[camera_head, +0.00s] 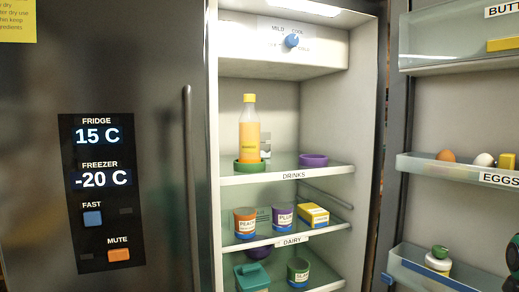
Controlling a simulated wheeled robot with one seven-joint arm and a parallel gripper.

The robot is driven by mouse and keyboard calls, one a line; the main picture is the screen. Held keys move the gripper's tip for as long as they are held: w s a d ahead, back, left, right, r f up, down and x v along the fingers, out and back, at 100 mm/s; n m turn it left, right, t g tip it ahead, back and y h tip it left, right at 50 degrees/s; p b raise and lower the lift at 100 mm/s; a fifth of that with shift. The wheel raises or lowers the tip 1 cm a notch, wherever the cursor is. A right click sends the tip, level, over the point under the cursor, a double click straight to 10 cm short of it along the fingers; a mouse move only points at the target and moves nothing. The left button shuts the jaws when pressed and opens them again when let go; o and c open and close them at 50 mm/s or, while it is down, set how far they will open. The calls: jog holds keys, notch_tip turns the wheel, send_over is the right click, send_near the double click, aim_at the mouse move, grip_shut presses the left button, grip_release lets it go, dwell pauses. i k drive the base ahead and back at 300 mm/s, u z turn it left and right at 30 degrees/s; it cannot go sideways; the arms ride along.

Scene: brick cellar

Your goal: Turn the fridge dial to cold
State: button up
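The fridge dial (291,40) is a small blue knob on the white panel (255,45) at the top inside the open fridge. The words MILD and COOL show above it, left and right. Fainter words lower down are too small to read. A pale mark is on the knob, toward its upper right, but I cannot tell exactly which word it points at. My gripper is not clearly seen in this view.
The closed left door carries a display panel (97,218) reading fridge 15 C and freezer -20 C. A vertical handle (190,190) stands beside the opening. An orange bottle (249,138) stands below the dial. The open right door holds shelves (440,167).

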aim_at(292, 40)
jog(key=u, duration=0.05)
jog(key=k, duration=1)
jog(key=u, duration=0.5)
jog(key=i, duration=1.3)
jog(key=z, duration=0.6)
